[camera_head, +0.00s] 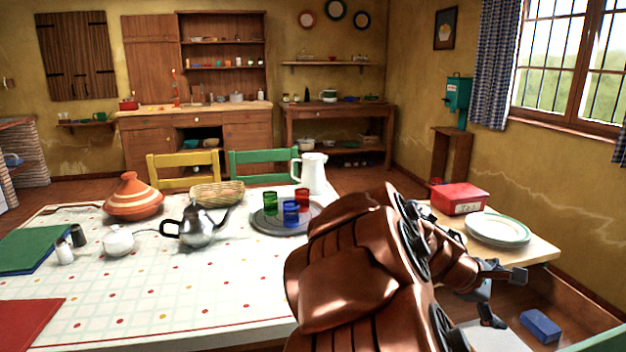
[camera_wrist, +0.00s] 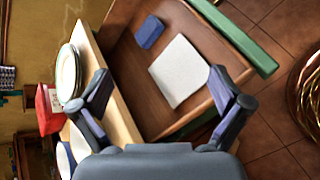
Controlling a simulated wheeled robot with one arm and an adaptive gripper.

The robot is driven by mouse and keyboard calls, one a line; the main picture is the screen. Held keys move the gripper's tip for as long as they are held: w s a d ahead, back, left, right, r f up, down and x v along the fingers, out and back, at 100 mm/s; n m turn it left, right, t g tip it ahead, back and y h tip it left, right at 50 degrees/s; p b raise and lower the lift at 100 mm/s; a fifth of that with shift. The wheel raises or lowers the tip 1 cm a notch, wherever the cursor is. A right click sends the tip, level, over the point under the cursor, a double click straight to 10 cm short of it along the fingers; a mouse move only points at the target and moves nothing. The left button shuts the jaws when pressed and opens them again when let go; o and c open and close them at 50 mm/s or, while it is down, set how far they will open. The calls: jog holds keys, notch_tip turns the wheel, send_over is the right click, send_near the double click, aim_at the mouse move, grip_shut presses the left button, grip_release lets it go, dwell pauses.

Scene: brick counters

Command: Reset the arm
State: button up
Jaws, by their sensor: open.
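My copper-coloured arm crosses the right half of the head view. My gripper (camera_head: 504,295) is at its end, also in the wrist view (camera_wrist: 160,88). Its two dark fingers are spread apart with nothing between them. It hangs over what looks like an open wooden drawer (camera_wrist: 127,60) with a green front edge (camera_wrist: 236,36). In the drawer lie a blue block (camera_wrist: 149,32), also in the head view (camera_head: 540,325), and a flat white item (camera_wrist: 181,70). Both are apart from the fingers.
A red box (camera_head: 458,198) and stacked plates (camera_head: 497,229) stand on the light wooden top beside the gripper. The cloth-covered table (camera_head: 150,300) on the left holds a teapot (camera_head: 197,228), a tagine (camera_head: 133,197), a white jug (camera_head: 312,174) and a tray of coloured glasses.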

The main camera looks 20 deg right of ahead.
jog(key=s+a+r+m+y+p, duration=0.1)
jog(key=s+a+r+y+p, duration=0.2)
jog(key=a, duration=1)
jog(key=s+a+r+m+y+p, duration=0.2)
jog(key=a+p, duration=0.6)
jog(key=a, duration=0.5)
jog(key=s+a+r+m+t+y+p, duration=0.1)
jog(key=s+a+r+y+p, duration=0.4)
jog(key=a, duration=0.8)
jog(key=shift+r+m+p, duration=0.4)
jog(key=shift+r+m, duration=0.3)
jog(key=shift+r, duration=0.1)
jog(key=shift+s+a+f, duration=0.1)
jog(key=shift+a, duration=0.05)
